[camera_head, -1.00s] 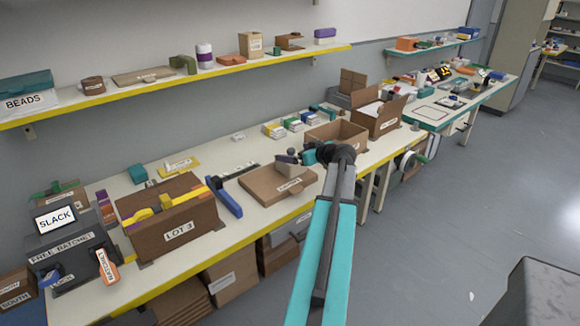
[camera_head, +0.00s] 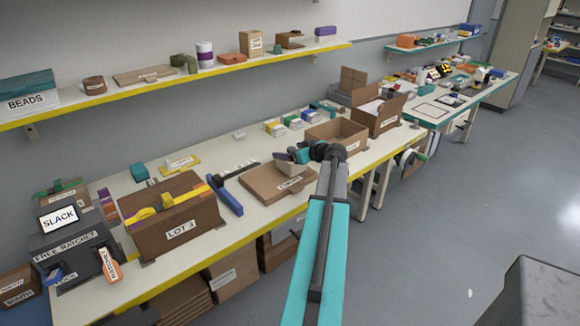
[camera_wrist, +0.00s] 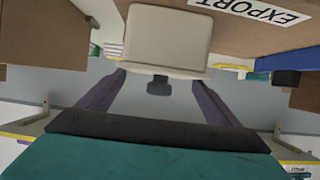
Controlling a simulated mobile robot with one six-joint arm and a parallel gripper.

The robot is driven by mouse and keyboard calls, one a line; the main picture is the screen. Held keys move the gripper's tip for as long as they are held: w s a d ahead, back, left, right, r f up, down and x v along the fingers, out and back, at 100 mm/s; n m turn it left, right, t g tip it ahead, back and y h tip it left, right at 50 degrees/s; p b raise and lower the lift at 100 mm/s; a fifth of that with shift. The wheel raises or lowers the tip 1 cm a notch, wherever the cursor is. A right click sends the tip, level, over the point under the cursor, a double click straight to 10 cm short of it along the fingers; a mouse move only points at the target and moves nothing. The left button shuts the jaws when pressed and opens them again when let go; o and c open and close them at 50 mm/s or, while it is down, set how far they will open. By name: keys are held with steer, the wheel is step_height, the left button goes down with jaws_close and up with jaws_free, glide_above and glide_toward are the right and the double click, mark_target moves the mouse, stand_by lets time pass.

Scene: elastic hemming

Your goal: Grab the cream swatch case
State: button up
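The cream swatch case (camera_wrist: 168,38) fills the top middle of the wrist view, a pale block with rounded edges. In the head view a small pale shape, likely the case (camera_head: 283,168), sits on the flat brown box (camera_head: 262,187), partly hidden by my gripper (camera_head: 288,157). In the wrist view my gripper (camera_wrist: 158,84) has its two purple fingers well apart. The case is at the fingertips and covers their ends, so I cannot tell whether they touch it.
A brown carton labelled EXPORT (camera_wrist: 275,35) is close by in the wrist view. On the bench, an open carton (camera_head: 338,134) stands right of my gripper and the LOT 3 box (camera_head: 178,241) stands left. A blue bar (camera_head: 227,196) lies between that box and the flat box.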

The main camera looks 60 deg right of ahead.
steer(key=c, duration=1.1)
steer(key=shift+o, duration=0.2)
steer(key=shift+r, duration=0.15)
steer(key=shift+r+b, duration=0.9)
steer(key=shift+r, duration=0.75)
steer(key=s+a+r+b, duration=0.1)
steer(key=s+a+b, duration=0.3)
steer(key=s+a, duration=0.6)
steer(key=shift+s+a+r, duration=0.15)
steer(key=shift+s+r, duration=0.05)
steer(key=shift+s, duration=0.95)
